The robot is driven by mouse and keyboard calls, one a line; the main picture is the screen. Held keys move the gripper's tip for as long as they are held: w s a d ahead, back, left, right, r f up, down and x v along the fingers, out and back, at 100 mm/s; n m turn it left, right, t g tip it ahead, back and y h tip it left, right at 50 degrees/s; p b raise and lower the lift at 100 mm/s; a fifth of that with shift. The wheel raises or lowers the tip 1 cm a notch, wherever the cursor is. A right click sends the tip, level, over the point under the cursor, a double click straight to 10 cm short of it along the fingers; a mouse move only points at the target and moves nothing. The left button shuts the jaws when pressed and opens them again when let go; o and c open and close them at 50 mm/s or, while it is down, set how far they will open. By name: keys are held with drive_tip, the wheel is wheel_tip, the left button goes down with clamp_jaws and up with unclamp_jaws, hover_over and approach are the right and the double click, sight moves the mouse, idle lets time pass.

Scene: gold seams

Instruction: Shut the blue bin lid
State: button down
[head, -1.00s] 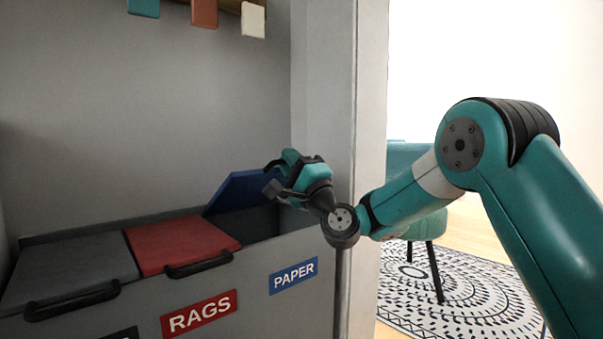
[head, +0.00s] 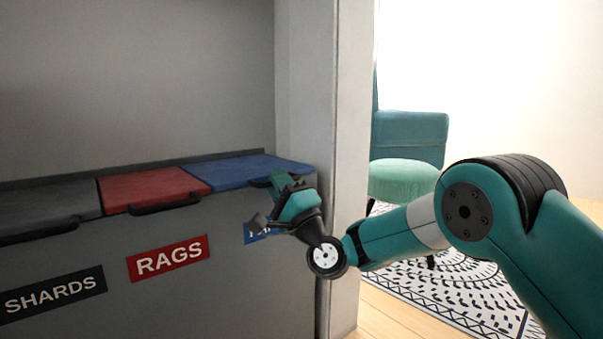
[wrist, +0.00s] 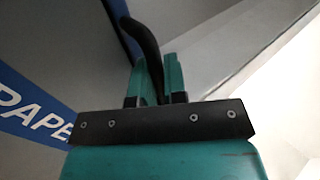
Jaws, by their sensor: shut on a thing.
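The blue lid (head: 240,170) lies flat over the right-hand compartment of the grey bin unit, level with the red lid beside it. My gripper (head: 268,198) is at the lid's front edge, in front of the blue label, which it partly covers. In the wrist view my gripper (wrist: 160,80) is shut on the lid's dark curved handle (wrist: 143,42). The blue PAPER label (wrist: 35,110) shows at the left there. In the head view most of the handle is hidden by my gripper.
The red lid (head: 150,187) and the dark grey lid (head: 45,207) lie flat to the left, each with a black handle. A pale wall end (head: 345,150) stands close on the right of my gripper. A teal chair (head: 410,150) and patterned rug are beyond it.

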drive_tip(key=shift+a+f, duration=0.1)
drive_tip(key=shift+f, duration=0.2)
drive_tip(key=c, duration=1.2)
unclamp_jaws()
